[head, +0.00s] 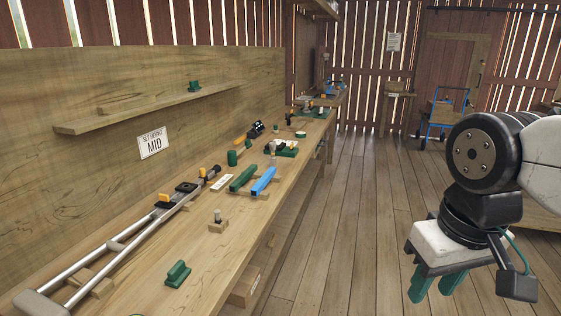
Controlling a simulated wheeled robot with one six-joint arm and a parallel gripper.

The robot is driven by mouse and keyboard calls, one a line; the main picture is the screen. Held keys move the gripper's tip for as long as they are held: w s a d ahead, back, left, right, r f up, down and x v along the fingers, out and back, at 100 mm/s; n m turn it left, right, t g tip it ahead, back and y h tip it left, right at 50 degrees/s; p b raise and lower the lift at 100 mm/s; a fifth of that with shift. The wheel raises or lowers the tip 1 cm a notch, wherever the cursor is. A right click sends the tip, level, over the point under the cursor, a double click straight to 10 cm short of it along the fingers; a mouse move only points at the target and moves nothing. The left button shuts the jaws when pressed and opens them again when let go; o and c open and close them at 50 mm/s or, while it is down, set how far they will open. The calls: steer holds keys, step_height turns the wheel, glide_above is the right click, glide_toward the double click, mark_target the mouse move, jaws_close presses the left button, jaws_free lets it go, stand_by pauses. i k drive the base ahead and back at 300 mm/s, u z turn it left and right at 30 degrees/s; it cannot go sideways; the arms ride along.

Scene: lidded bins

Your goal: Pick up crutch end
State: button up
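A metal crutch (118,246) lies along the workbench at the left in the head view. Its grey padded end (40,303) is at the lower left, cut by the picture's edge. Its tubes converge toward a black fitting (187,187), with orange pieces beside it, and a dark far end (211,172). Wooden supports show under the tubes. I cannot tell which end is meant. My gripper (436,284) hangs over the floor at the right, well apart from the crutch. Its green fingers point down, spread and empty.
The workbench (147,284) also holds a green block (178,273), a small peg on a wooden base (218,221), a blue bar (263,181) and a green bar (243,178). A shelf (150,108) juts above the bench. The floor (345,230) between bench and gripper is clear.

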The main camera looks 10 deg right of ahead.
mark_target(272, 159)
steer(key=z, duration=0.75)
steer(key=i, duration=1.35)
steer(key=z, duration=0.5)
steer(key=i, duration=1.35)
steer(key=u, duration=1.25)
steer(key=i, duration=1.1)
steer(key=u, duration=0.95)
